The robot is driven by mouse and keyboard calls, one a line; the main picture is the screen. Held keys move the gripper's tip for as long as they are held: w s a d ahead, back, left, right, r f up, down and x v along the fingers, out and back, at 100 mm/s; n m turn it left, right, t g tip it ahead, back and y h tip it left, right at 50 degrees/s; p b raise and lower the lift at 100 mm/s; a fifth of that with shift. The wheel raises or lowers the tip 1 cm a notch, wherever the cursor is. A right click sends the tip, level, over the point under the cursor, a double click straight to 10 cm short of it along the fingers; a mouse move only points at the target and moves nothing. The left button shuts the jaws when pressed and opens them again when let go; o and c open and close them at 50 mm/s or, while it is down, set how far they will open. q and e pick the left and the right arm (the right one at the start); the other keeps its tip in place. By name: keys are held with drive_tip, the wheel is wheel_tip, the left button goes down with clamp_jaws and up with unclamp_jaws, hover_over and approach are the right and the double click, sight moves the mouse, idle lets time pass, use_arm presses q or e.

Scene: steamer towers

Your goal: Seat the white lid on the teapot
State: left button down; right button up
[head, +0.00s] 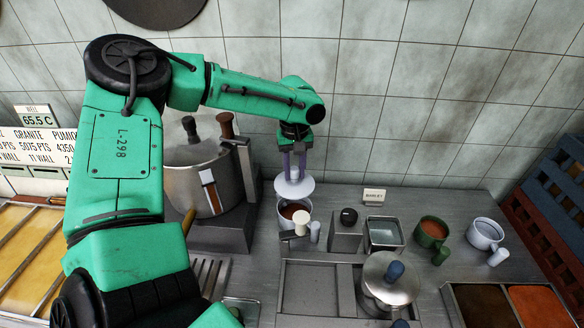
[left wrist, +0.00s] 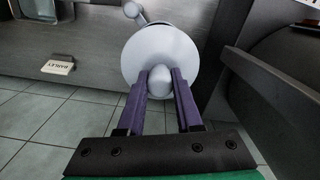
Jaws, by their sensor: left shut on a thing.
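The white lid (head: 294,188) is a pale round disc with a knob on top. My left gripper (head: 294,177) is shut on its knob and holds it roughly level. In the left wrist view the lid (left wrist: 160,52) shows from above, with its rounded knob between the purple fingers of the gripper (left wrist: 160,85). Just below the lid in the head view stands a pale grey vessel (head: 283,226), open, with brown contents and a handle at lower right. I take it for the teapot, though no spout shows clearly. The lid appears apart from its rim.
A large steel pot (head: 205,185) stands close on the left. A cream-topped item (head: 301,217) is at the vessel's front.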

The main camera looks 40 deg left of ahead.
sight(295, 184)
use_arm(q)
drive_tip(key=shift+w, duration=0.2)
drive_tip(key=shift+f+b, duration=1.6)
drive_tip(key=shift+f, duration=0.9)
drive_tip(key=shift+s+f, duration=0.1)
drive_tip(key=shift+f+b, duration=1.2)
drive_tip(key=shift+f, duration=0.35)
drive_tip(key=shift+f+b, duration=0.5)
drive_tip(key=shift+f, duration=0.1)
drive_tip(key=c, duration=0.5)
unclamp_jaws()
